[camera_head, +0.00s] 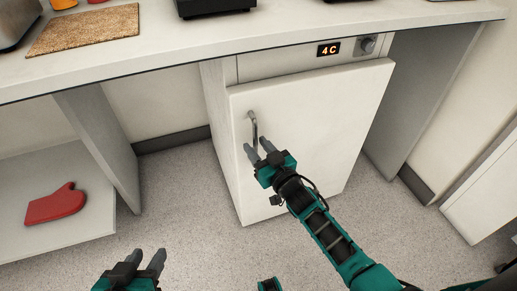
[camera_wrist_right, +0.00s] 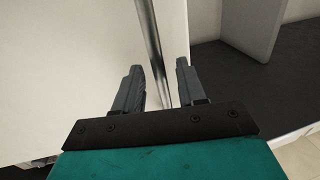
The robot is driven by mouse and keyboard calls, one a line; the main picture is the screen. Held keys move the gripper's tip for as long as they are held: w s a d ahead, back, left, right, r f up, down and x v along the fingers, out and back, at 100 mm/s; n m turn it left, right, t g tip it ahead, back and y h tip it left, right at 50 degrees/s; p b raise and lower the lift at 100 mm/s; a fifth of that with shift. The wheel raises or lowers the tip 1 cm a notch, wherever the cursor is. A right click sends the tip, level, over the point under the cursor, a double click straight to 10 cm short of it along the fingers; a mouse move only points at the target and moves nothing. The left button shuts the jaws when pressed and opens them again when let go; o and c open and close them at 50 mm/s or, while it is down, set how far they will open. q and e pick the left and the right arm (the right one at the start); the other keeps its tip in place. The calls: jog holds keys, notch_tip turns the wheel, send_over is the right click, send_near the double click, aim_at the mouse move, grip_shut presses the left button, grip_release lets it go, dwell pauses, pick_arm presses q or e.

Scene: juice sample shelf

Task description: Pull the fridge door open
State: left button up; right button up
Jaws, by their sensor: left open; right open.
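The white fridge door (camera_head: 312,130) fills the middle of the head view, under the counter, and looks closed. Its metal bar handle (camera_head: 254,128) is near the door's upper left edge. My right gripper (camera_head: 256,150) is open at the lower part of the handle. In the right wrist view the handle bar (camera_wrist_right: 151,40) runs down between the two open fingers of the right gripper (camera_wrist_right: 158,85); I cannot tell if they touch it. My left gripper (camera_head: 146,260) is open and empty at the lower left, away from the fridge.
The counter (camera_head: 190,40) overhangs the fridge, with a cork mat (camera_head: 85,30) on it. A display reading 4C (camera_head: 328,50) sits above the door. A red oven mitt (camera_head: 56,204) lies on a low shelf at left. The floor (camera_head: 180,190) before the fridge is clear.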

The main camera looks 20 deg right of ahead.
grip_shut()
dwell(0.6)
